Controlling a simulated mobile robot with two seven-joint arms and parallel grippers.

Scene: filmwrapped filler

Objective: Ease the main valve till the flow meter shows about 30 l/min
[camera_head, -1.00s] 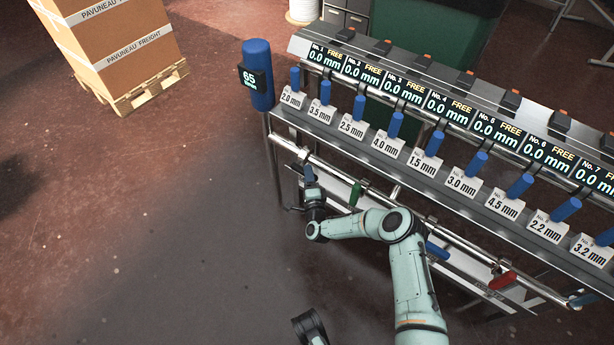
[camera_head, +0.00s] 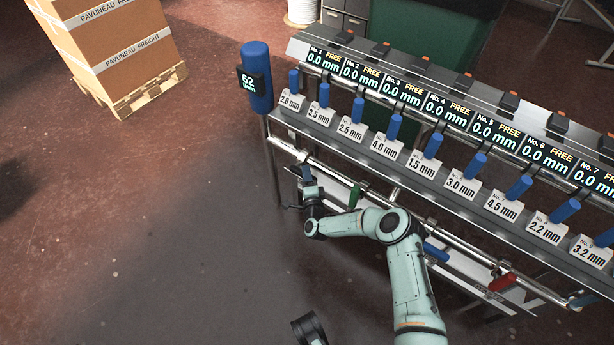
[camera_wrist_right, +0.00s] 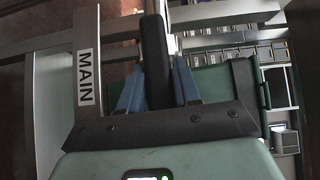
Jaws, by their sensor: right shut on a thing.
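The flow meter (camera_head: 248,83) is a small dark display on a blue cylinder at the rack's left end, and it reads 62. That gripper is shut on the handle.
Numbered displays (camera_head: 408,93) reading 0.0 mm and FREE line the rack above blue-handled, size-marked blocks. A green handle (camera_head: 354,196) and a red handle (camera_head: 502,284) are on the lower piping. A boxed pallet (camera_head: 135,90) stands at the upper left; the left floor is clear.

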